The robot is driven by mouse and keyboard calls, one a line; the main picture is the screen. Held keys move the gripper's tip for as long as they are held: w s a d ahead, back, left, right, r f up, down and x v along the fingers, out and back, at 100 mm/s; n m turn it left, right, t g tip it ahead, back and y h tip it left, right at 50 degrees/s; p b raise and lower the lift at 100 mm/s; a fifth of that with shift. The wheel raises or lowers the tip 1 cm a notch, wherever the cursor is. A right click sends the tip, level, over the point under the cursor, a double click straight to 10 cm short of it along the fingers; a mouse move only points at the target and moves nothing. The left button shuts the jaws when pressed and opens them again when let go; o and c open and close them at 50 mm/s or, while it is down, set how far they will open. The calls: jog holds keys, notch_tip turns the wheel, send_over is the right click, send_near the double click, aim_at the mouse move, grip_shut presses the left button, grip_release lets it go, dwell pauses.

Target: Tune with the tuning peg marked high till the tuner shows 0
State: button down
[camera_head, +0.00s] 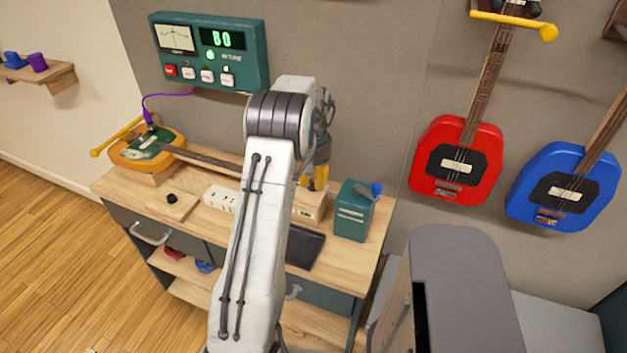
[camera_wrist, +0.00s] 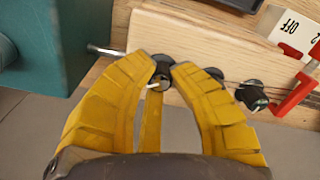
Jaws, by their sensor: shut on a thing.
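The green tuner (camera_head: 210,52) hangs on the wall. Its lit green digits look like 80, and a pale needle dial is at its left. An orange instrument body (camera_head: 146,149) lies on the bench, its neck (camera_head: 205,157) running right behind my arm. In the wrist view my gripper (camera_wrist: 164,78) is shut around a small dark tuning peg (camera_wrist: 160,73) at the edge of the pale wooden headstock (camera_wrist: 200,40). Two more dark pegs (camera_wrist: 252,95) sit to its right, one partly behind a finger. No "high" mark is readable. My yellow fingers also show in the head view (camera_head: 316,180).
A green box (camera_head: 354,210) stands at the bench's right end, close to my gripper. A white power strip (camera_head: 218,199) and a dark tray (camera_head: 303,247) are on the bench. Red and blue instruments (camera_head: 457,160) hang on the wall. A purple cable (camera_head: 175,94) joins tuner and instrument.

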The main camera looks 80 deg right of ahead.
aim_at(313, 180)
jog(key=shift+a+f, duration=0.1)
dwell(0.3)
jog(key=c, duration=1.1)
grip_release()
notch_tip(313, 180, up, 12)
jog(key=shift+r, duration=0.1)
dwell(0.4)
